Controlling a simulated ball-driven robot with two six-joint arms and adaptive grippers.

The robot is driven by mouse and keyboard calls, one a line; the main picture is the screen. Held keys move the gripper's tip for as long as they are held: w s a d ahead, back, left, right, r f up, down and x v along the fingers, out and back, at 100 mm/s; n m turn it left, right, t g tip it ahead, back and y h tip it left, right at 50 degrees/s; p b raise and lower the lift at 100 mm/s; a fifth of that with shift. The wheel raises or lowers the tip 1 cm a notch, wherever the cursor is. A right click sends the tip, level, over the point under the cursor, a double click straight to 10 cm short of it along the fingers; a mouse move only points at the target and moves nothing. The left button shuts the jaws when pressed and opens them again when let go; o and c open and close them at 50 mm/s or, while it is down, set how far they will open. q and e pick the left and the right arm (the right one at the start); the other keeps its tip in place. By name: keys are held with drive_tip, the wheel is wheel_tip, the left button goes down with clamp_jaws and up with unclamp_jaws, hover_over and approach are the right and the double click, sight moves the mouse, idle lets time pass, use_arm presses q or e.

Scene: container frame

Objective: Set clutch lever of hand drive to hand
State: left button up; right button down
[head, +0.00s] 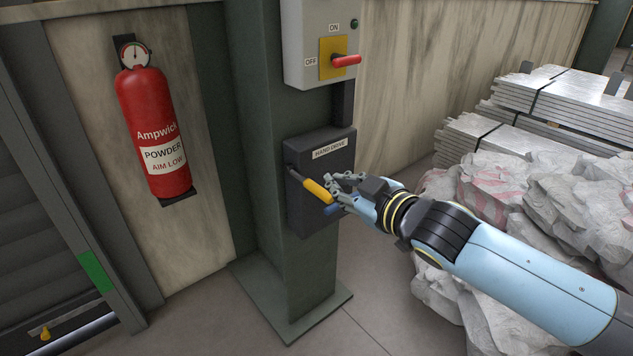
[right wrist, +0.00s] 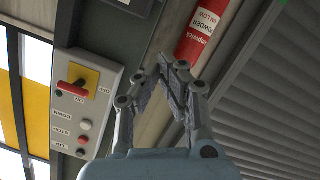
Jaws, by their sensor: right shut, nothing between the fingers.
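The dark hand drive box (head: 302,218) is mounted on the green post in the head view. A grey arm with a yellow grip (head: 318,191) sticks out from its front. A small blue part (head: 333,209) shows just below and right of the yellow grip; I cannot tell how much of it my fingers hide. My right gripper (head: 340,184) is in front of the box, close to the yellow grip; contact cannot be told. In the right wrist view its fingertips (right wrist: 174,68) meet, with nothing between them. No lever is clear there. My left gripper is out of view.
A grey switch box (head: 302,45) with a red handle (head: 346,61) is above the hand drive. A red extinguisher (head: 155,120) hangs at left. Wrapped bundles (head: 465,190) and strapped metal stacks (head: 575,105) stand at right. Bare floor surrounds the post's foot (head: 292,318).

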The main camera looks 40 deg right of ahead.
approach(309, 184)
drive_tip(key=w+a+r, duration=0.2)
drive_tip(key=w+r, duration=0.3)
drive_tip(key=f+b, duration=0.1)
drive_tip(key=d+f, duration=0.1)
drive_tip(key=d+f+b, duration=0.1)
drive_tip(key=f, duration=0.1)
drive_tip(key=shift+w+b, duration=0.25)
drive_tip(key=shift+b, duration=0.1)
